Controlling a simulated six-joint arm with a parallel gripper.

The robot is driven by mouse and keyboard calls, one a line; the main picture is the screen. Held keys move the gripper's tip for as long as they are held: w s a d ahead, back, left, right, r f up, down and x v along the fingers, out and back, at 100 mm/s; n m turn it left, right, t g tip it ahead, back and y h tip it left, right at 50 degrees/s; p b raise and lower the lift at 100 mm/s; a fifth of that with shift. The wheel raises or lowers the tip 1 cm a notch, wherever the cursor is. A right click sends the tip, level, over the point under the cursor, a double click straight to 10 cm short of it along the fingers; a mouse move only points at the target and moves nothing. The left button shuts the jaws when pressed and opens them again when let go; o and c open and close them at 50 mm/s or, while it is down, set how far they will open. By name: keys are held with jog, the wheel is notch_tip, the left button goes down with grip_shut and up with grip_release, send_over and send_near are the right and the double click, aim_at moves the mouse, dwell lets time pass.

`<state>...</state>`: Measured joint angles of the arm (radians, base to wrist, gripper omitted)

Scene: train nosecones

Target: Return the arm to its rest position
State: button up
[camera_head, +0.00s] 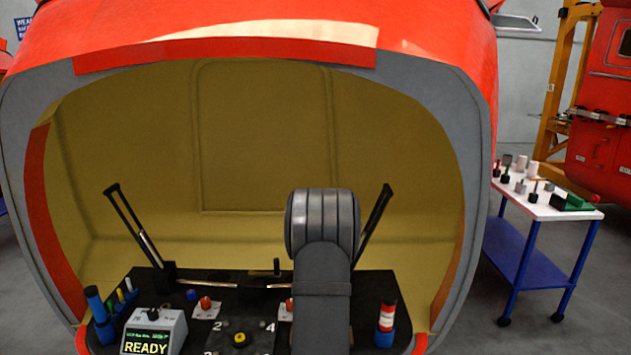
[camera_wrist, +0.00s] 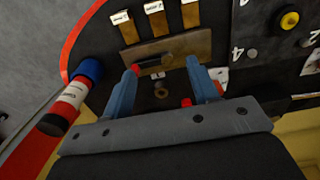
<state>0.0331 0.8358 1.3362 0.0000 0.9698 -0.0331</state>
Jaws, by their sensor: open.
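My gripper (camera_wrist: 165,76) shows in the wrist view as two blue fingers spread apart, with nothing held between them. It hangs over the right part of the black console (camera_head: 260,325), above a brown metal plate (camera_wrist: 180,48) with a dark fitting. I cannot tell how far the fingertips are above the plate. In the head view my dark grey arm (camera_head: 322,240) stands in front of the console, and its bulk hides part of the console; the fingers are not visible there.
A red-and-white cylinder (camera_head: 387,315) stands in a blue holder at the console's right edge. It also shows left of my fingers in the wrist view (camera_wrist: 72,95). Two dark levers (camera_head: 140,230) (camera_head: 375,215) rise nearby. A READY display box (camera_head: 150,330) sits left. The red nosecone shell (camera_head: 440,50) surrounds the console.

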jog(key=w+f+h, duration=0.1)
jog(key=w+f, duration=0.1)
jog(key=w+d+f+m+h, duration=0.1)
jog(key=w+f, duration=0.1)
jog(key=w+f+m+t+h, duration=0.1)
jog(key=w+f+h, duration=0.1)
jog(key=shift+d+f, duration=0.1)
jog(key=shift+d, duration=0.3)
jog(key=shift+w+f+m+h, duration=0.4)
jog(key=shift+w+f, duration=0.25)
jog(key=shift+w, duration=0.05)
